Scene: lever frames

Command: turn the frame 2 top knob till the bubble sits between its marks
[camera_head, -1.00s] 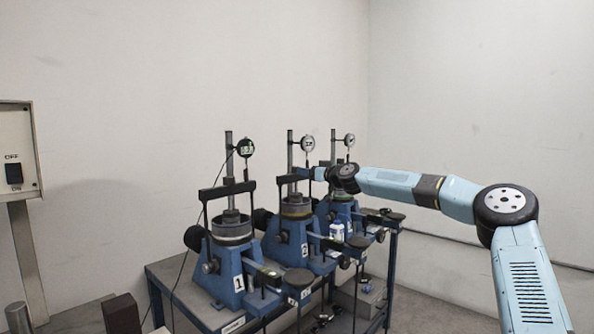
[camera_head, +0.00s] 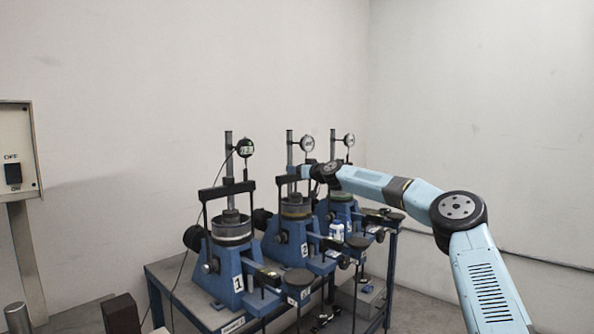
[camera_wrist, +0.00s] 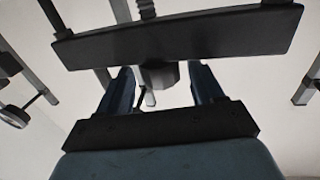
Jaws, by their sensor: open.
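Frame 2 (camera_head: 292,238) is the middle blue lever frame, with a "2" label on its body. A dark crossbar (camera_head: 289,179) spans its top, and its dial gauge (camera_head: 307,144) is above. My gripper (camera_head: 301,172) is at the crossbar's height, just right of the post; its fingers are too small to make out there. In the wrist view my gripper (camera_wrist: 163,88) is open, with two blue fingers apart. A dark knob-like part (camera_wrist: 160,74) shows between them, beneath a dark bar (camera_wrist: 180,38); contact cannot be told. No bubble or marks can be made out.
Frame 1 (camera_head: 228,265) stands close on the left and frame 3 (camera_head: 340,210) close behind on the right, all on a bench (camera_head: 160,270). Lever arms and dark round pads stick out in front. A switch box (camera_head: 14,150) is at far left.

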